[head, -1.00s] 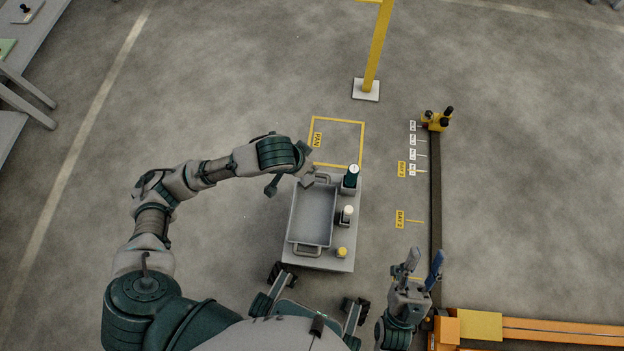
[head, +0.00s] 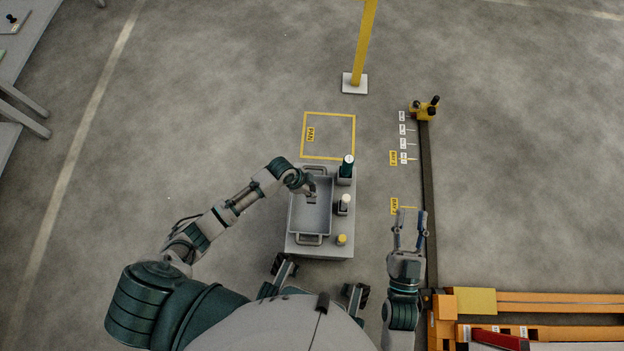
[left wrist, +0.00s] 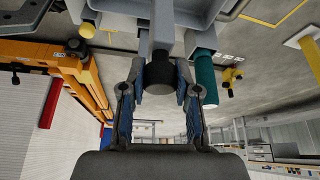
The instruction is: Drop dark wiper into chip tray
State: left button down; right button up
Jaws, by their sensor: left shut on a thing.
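The chip tray (head: 311,224), a grey shallow pan with a handle at each end, sits on a small grey cart. My left gripper (head: 310,190) is over the far half of the tray. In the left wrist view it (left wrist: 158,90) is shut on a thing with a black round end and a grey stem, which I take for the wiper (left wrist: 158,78). In the head view only a small grey part of it shows over the tray; whether it touches the tray floor I cannot tell. My right gripper (head: 410,218) is open and empty, right of the cart.
Along the cart's right side stand a dark green bottle (head: 347,163), a white-topped bottle (head: 344,201) and a yellow-capped pot (head: 342,240). A yellow floor square (head: 329,114) marked PAN is empty behind the cart. A dark rail (head: 427,190) and orange beams (head: 560,302) lie to the right.

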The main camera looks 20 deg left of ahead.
pick_arm(q)
notch_tip(320, 180, down, 4)
jog(key=shift+a+r+b, duration=0.1)
jog(key=shift+r+b, duration=0.15)
jog(key=shift+b, duration=0.25)
jog(key=f, duration=0.1)
jog(key=f+b, duration=0.1)
jog(key=f, duration=0.1)
jog(key=shift+d+f+b, duration=0.25)
jog(key=shift+f+b, duration=0.1)
jog(key=shift+b, duration=0.05)
jog(key=shift+f, duration=0.15)
jog(key=shift+a, duration=0.25)
jog(key=c, duration=0.8)
grip_release()
jog(key=shift+c, duration=0.2)
pick_arm(e)
jog(key=s+d+r+m+t, duration=0.1)
jog(key=s+r+t, duration=0.4)
jog(key=t, duration=0.1)
jog(key=shift+r+m+t, duration=0.2)
jog(key=shift+m+t, duration=0.1)
jog(key=shift+d, duration=0.15)
